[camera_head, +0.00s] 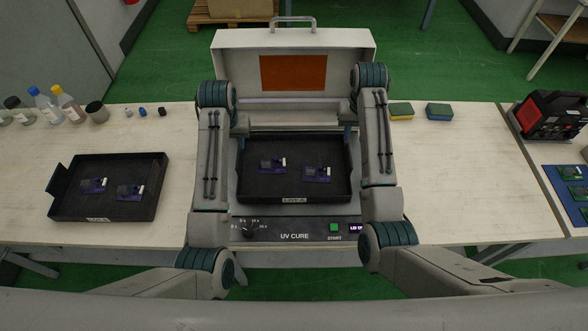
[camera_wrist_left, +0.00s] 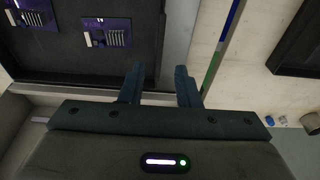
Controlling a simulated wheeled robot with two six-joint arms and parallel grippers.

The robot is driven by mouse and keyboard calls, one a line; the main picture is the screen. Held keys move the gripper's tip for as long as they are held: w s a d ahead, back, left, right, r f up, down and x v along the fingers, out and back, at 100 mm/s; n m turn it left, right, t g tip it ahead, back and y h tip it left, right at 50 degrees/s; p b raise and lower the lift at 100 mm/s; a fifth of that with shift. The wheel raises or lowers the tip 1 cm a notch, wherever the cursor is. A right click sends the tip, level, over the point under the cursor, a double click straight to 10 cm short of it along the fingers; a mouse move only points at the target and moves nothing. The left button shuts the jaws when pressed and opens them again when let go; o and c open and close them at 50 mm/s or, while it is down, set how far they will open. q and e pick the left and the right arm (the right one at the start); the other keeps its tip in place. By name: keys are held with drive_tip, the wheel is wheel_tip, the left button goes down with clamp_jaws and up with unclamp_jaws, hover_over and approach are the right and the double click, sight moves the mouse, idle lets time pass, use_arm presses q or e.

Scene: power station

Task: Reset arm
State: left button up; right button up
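The UV CURE box (camera_head: 292,42) stands open at the table's middle, its lid tilted up at the back. A black tray (camera_head: 295,194) with two purple circuit boards (camera_head: 317,173) sits inside it. My left gripper (camera_head: 240,124) is at the tray's back left corner, partly hidden by my arm. In the left wrist view its two fingers (camera_wrist_left: 160,82) are apart, near the tray wall (camera_wrist_left: 165,22); I cannot tell if they touch it. My right gripper (camera_head: 349,134) is at the back right corner; its finger gap is hidden.
A second black tray (camera_head: 150,208) with two boards lies on the left table. Bottles (camera_head: 67,105) stand behind it. Two sponges (camera_head: 439,112) lie at the back right. A red and black machine (camera_head: 552,114) is at far right. The right table surface is mostly clear.

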drive_tip(key=shift+r, duration=0.1)
idle(0.4)
